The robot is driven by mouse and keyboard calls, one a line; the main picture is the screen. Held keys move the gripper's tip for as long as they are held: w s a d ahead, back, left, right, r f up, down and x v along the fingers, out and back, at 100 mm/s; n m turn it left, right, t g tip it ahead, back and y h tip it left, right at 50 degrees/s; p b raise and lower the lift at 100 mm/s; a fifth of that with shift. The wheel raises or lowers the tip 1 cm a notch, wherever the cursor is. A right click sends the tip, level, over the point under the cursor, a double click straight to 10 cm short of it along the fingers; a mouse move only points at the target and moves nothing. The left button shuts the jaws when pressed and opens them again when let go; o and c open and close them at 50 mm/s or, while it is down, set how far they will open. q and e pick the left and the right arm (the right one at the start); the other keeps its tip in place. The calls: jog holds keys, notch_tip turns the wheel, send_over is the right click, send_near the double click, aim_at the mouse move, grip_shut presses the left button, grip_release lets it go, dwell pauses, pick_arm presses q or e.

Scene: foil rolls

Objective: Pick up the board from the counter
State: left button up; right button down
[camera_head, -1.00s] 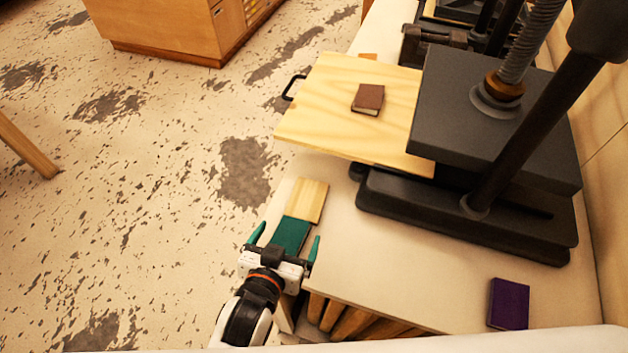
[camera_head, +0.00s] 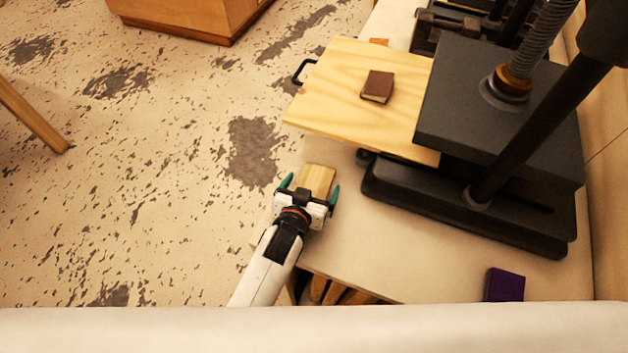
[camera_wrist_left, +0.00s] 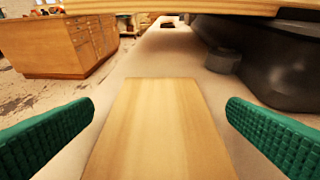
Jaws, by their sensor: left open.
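A small pale wooden board (camera_head: 318,178) lies flat on the cream counter (camera_head: 400,245) near its left edge. In the left wrist view the board (camera_wrist_left: 158,130) runs up the middle of the picture, its far end in full view. My left gripper (camera_head: 310,185) is open, with one green finger on each side of the board. In the left wrist view the open gripper (camera_wrist_left: 161,104) shows a gap between each finger and the board's edges. The board's near part is hidden under the gripper. My right gripper is not in view.
A dark press (camera_head: 465,205) stands right of the board. A larger wooden panel (camera_head: 335,105) with a black handle juts from it, carrying a brown book (camera_head: 377,86). A purple book (camera_head: 504,285) lies at the counter's near right. Bare counter lies between board and press.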

pick_arm(q)
jog(key=shift+w+d+f, duration=0.15)
jog(key=shift+w+f, duration=0.05)
jog(key=shift+w, duration=0.2)
jog(key=c, duration=1.1)
